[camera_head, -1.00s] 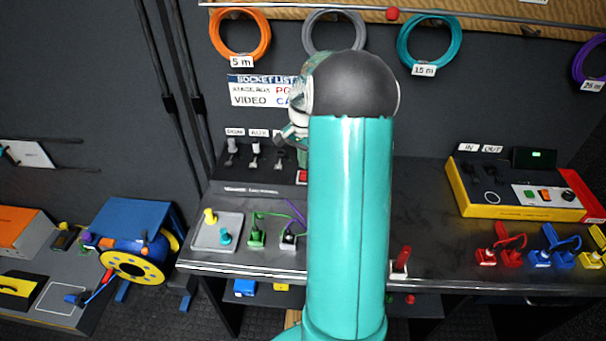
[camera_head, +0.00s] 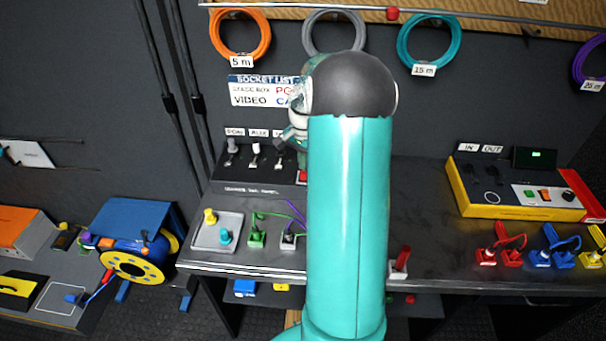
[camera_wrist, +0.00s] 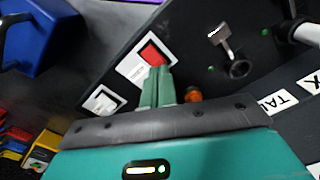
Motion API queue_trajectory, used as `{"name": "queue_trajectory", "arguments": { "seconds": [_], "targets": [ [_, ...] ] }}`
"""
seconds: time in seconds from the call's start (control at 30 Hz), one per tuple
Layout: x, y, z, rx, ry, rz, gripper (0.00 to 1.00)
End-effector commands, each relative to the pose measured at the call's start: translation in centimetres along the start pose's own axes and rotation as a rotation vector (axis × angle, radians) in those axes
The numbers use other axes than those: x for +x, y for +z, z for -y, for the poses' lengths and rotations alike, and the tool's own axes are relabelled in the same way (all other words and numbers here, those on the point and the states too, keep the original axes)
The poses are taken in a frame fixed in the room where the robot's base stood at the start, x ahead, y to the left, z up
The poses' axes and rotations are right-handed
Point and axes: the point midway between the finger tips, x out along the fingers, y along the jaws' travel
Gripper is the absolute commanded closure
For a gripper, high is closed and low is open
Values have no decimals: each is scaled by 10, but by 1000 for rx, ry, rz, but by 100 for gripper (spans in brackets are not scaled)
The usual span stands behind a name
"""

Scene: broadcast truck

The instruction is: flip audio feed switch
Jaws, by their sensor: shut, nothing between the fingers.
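A dark switch panel (camera_head: 255,180) stands at the back of the bench, with a row of toggle levers under small labels. In the wrist view, a metal toggle lever (camera_wrist: 220,35) is near a label that reads "TAL", and a white-handled lever (camera_wrist: 303,31) is at the right edge. A red rocker switch (camera_wrist: 152,54) is just beyond my gripper (camera_wrist: 156,75). My gripper is shut and empty; contact with the red switch cannot be told. No label reading audio feed is legible.
A grey tray (camera_head: 218,236) and green plug (camera_head: 257,238) lie in front of the panel. A yellow-sided box (camera_head: 515,190) and red plugs (camera_head: 485,256) are at the right. A blue cable reel (camera_head: 125,255) is at left. My arm hides the bench's middle.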

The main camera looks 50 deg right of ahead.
Motion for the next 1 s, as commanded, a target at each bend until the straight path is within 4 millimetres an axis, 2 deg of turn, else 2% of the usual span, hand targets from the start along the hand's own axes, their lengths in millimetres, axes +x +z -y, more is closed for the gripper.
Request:
{"name": "queue_trajectory", "arguments": {
  "seconds": [0.87, 1.0],
  "targets": [
    [13, 1, 0, -1, 1, 2, 100],
    [10, 1, 0, -1, 1, 2, 100]
  ]
}}
